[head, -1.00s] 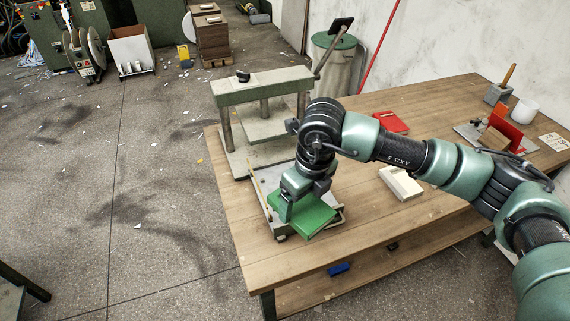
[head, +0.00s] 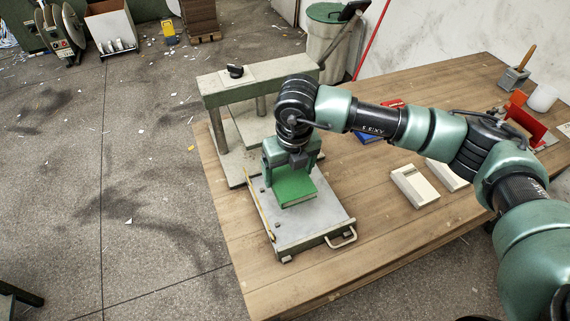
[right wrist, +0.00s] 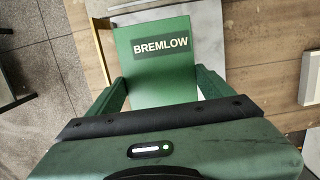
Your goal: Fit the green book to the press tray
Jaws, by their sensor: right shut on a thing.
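The green book (head: 296,188) is over the rear part of the grey metal press tray (head: 318,224), on the press side. I cannot tell whether it touches the tray bed. In the right wrist view the book (right wrist: 165,80) shows a label reading BREMLOW. My right gripper (head: 291,168) is shut on the book from above; in the wrist view its fingers (right wrist: 164,88) lie on both sides of it. The tray's front part is bare, with a handle at its front right. The press (head: 225,96) stands behind the tray. My left gripper is not in view.
Cream-coloured books (head: 414,187) lie on the wooden table (head: 385,235) to the right. A blue book (head: 368,138) and a red one lie partly hidden behind my right arm. A red bookend (head: 524,125) stands at the far right. The table's front is clear.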

